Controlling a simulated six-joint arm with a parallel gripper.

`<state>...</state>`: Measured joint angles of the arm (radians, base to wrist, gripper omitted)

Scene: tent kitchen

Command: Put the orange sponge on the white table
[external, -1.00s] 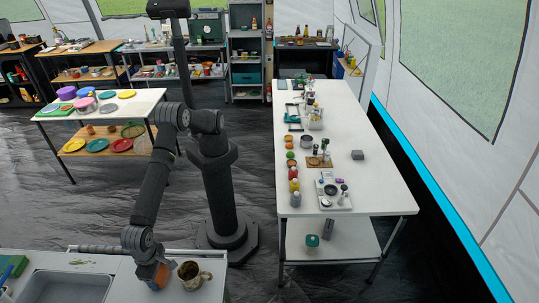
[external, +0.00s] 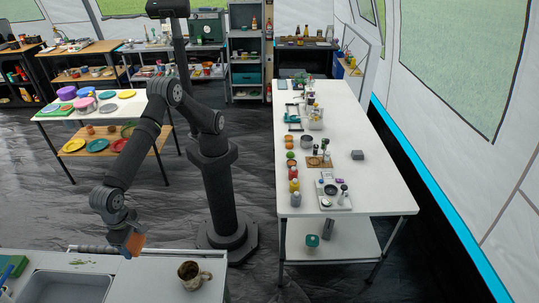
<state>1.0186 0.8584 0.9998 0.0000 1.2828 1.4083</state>
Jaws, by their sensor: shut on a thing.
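My gripper (external: 126,238) is shut on the orange sponge (external: 138,242), above the back edge of the sink counter in the external view. The fingers and wrist hide part of the sponge. A long white table (external: 375,190) stands at the right, well apart from my gripper, with many items along its left side. Another table with a white top (external: 128,109) stands at the left behind my arm.
The sink counter (external: 150,285) at the front holds a sink basin (external: 65,287) and a brown-stained mug (external: 190,272). The long table's right half is mostly bare apart from a small grey block (external: 357,155). Its left side carries bottles, fruit-like items and a scale-like tray.

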